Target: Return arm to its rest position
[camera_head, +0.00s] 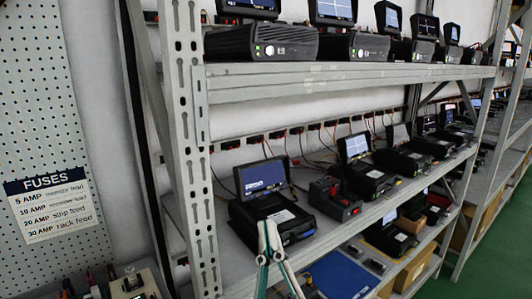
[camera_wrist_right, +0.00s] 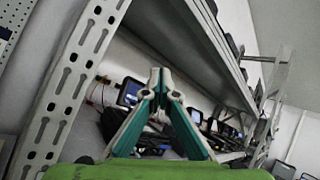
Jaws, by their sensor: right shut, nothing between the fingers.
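My right gripper (camera_head: 268,226) comes up from the bottom middle of the head view, in front of the middle shelf. Its two fingers meet at the tips and hold nothing. In the right wrist view the gripper (camera_wrist_right: 160,74) points away from the camera, with the fingertips together. In the head view its tips overlap the front of a black unit with a small screen (camera_head: 270,208); I cannot tell how large the gap is. My left gripper is not in view.
A metal rack upright (camera_head: 192,150) stands left of the gripper. The upper shelf edge (camera_head: 340,72) runs above it, with several black units on top. A blue mat (camera_head: 340,276) lies on the lower shelf. A FUSES sign (camera_head: 50,205) hangs on the pegboard. Green floor (camera_head: 497,240) is clear at right.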

